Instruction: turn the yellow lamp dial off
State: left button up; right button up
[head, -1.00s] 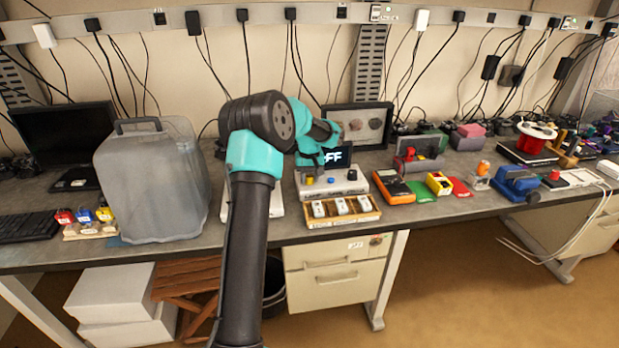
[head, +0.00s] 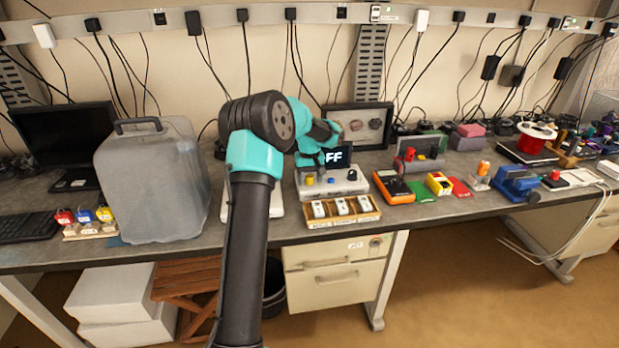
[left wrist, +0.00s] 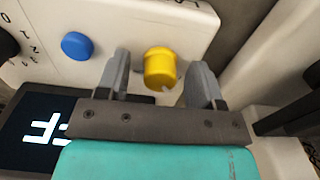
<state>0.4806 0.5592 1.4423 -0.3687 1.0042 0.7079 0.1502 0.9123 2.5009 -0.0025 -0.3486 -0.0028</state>
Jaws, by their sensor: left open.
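The yellow dial (left wrist: 160,69) sits on the front of a white device, and it also shows in the head view (head: 309,181). My left gripper (left wrist: 160,62) is open, with one finger on each side of the dial. A gap shows between each finger and the dial, so neither appears to grip it. The dark display (left wrist: 38,126) on the device shows light letters, and "FF" is readable in the head view (head: 335,157). My arm hides part of the display. My right gripper is in neither view.
A blue knob (left wrist: 76,46) sits beside the dial. A wooden tray of white blocks (head: 345,217) lies in front of the device. A multimeter (head: 391,185) stands to the right. A large grey translucent container (head: 155,190) stands to the left.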

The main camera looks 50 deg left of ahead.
aim_at(309, 176)
pick_arm(q)
notch_tip(309, 176, up, 18)
jog(key=shift+f, duration=0.25)
dwell(0.5)
dwell(0.3)
